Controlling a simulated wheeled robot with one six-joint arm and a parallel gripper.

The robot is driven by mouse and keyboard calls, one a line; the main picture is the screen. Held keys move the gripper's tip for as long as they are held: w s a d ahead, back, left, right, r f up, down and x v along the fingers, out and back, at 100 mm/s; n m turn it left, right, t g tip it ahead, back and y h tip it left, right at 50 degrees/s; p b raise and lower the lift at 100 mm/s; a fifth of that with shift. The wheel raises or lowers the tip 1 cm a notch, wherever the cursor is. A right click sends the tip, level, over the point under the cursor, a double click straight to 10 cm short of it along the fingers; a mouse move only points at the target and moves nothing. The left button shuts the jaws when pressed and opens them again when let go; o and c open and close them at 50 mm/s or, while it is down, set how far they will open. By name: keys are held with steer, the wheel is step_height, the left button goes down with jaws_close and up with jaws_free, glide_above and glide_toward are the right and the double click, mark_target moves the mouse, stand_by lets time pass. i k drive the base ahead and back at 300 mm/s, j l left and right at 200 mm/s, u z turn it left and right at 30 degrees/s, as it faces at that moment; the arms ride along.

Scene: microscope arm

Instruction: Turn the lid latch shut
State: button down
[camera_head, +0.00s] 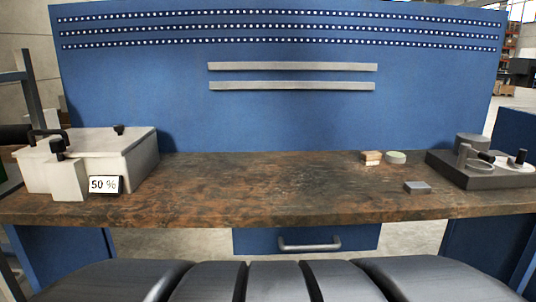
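A white box-shaped device (125,160) stands at the left end of the bench, with a flat top that looks like a lid. A black bent handle (47,135) is at its left top edge, and a small black knob (119,129) is on its top at the back. A white block (67,181) in front carries another black knob (58,148). I cannot tell which of these parts is the lid latch, or how it is turned. My gripper is not in view.
A "50 %" sign (104,185) stands by the block. The brown bench top (260,185) is clear in the middle. A dark device (470,175) with a knob and lever stands right, near small blocks (371,157), a round piece (396,157) and a grey block (417,187). A blue panel (290,120) rises behind.

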mark_target(58, 146)
steer(key=u, duration=1.55)
